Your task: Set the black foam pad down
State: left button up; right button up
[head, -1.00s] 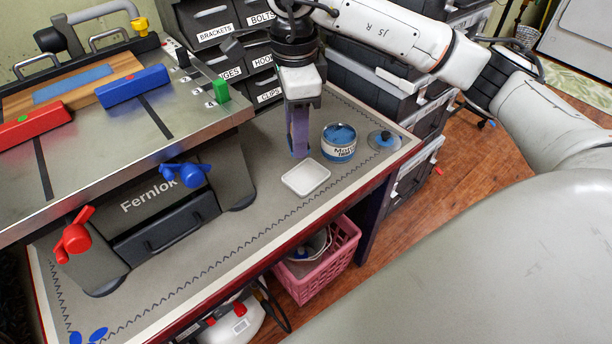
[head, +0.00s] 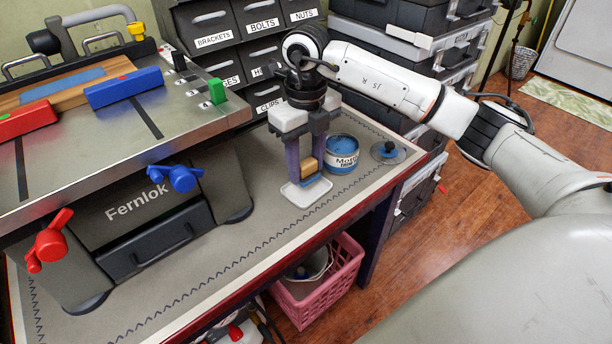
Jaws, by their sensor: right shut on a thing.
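My right gripper (head: 304,178) points down over a small white dish (head: 299,201) on the bench. I see no black foam pad. My left gripper is not in view.
A blue tin (head: 342,160) stands close right of the gripper, with a round clear lid with a blue knob (head: 389,150) beyond it. The Fernlok machine (head: 140,205) fills the left. Labelled drawers (head: 262,52) stand behind. The front bench strip is clear.

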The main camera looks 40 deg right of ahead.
aim_at(306, 176)
jog(key=shift+f, duration=1.7)
jog(key=shift+f, duration=0.2)
jog(key=o, duration=0.7)
jog(key=shift+r, duration=0.1)
jog(key=shift+c, duration=0.2)
notch_tip(306, 176, up, 12)
jog(key=shift+r+p, duration=0.15)
jog(key=shift+p, duration=0.15)
